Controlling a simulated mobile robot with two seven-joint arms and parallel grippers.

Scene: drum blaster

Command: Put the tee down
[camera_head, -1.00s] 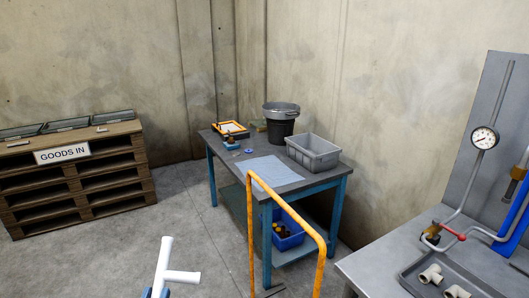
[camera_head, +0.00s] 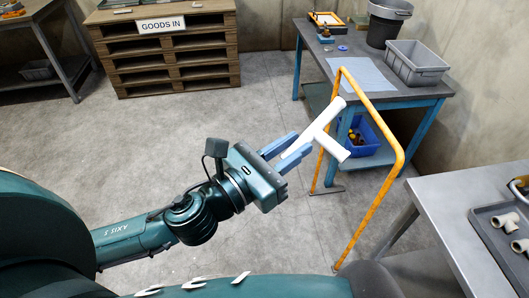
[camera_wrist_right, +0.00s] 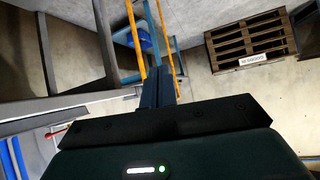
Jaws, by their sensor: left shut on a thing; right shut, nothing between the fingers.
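The white tee (camera_head: 318,131) is a T-shaped pipe piece. In the head view my left gripper (camera_head: 287,146) is shut on one end of it, with the blue fingers on either side. The tee is held tilted in the air, in front of the orange rail and the blue-legged table as I see it. In the right wrist view my right gripper (camera_wrist_right: 158,82) has its dark fingers together with nothing between them. The right gripper is not clear in the head view.
An orange rail (camera_head: 402,150) stands beside the blue-legged table (camera_head: 430,91), which carries a grey bin (camera_head: 416,73), a black bucket (camera_head: 384,27) and a pale mat (camera_head: 361,73). A grey bench (camera_head: 450,205) with a tray of white fittings (camera_head: 506,222) is at right. A GOODS IN pallet stack (camera_head: 165,60) stands behind open floor.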

